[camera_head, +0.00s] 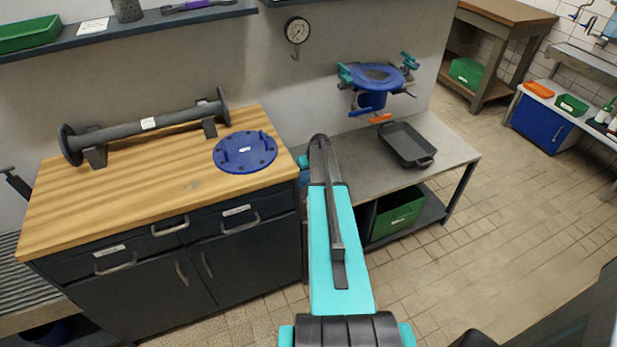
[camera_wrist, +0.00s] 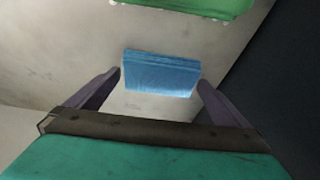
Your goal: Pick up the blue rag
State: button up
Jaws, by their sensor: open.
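The blue rag (camera_wrist: 160,73) is a folded, light blue block lying on a pale surface in the middle of the wrist view. My gripper (camera_wrist: 160,80) is open, with one dark finger on each side of the rag. A gap shows between each finger and the rag, and I cannot tell the height between them. In the head view my own arm covers the gripper and most of the area around it, so the rag cannot be made out for sure there.
A green object (camera_wrist: 185,7) lies beyond the rag in the wrist view. In the head view, a grey metal table (camera_head: 355,160) carries a black tray (camera_head: 406,143). A wooden-topped cabinet (camera_head: 130,192) with a blue flange (camera_head: 245,152) and a pipe (camera_head: 150,124) stands left.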

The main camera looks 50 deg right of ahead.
aim_at(309, 175)
jog(key=c, duration=0.7)
jog(key=shift+c, duration=0.2)
jog(key=shift+r, duration=0.1)
notch_tip(309, 175, up, 10)
jog(key=b, duration=0.2)
dwell(0.6)
jog(key=o, duration=0.4)
jog(key=c, duration=0.3)
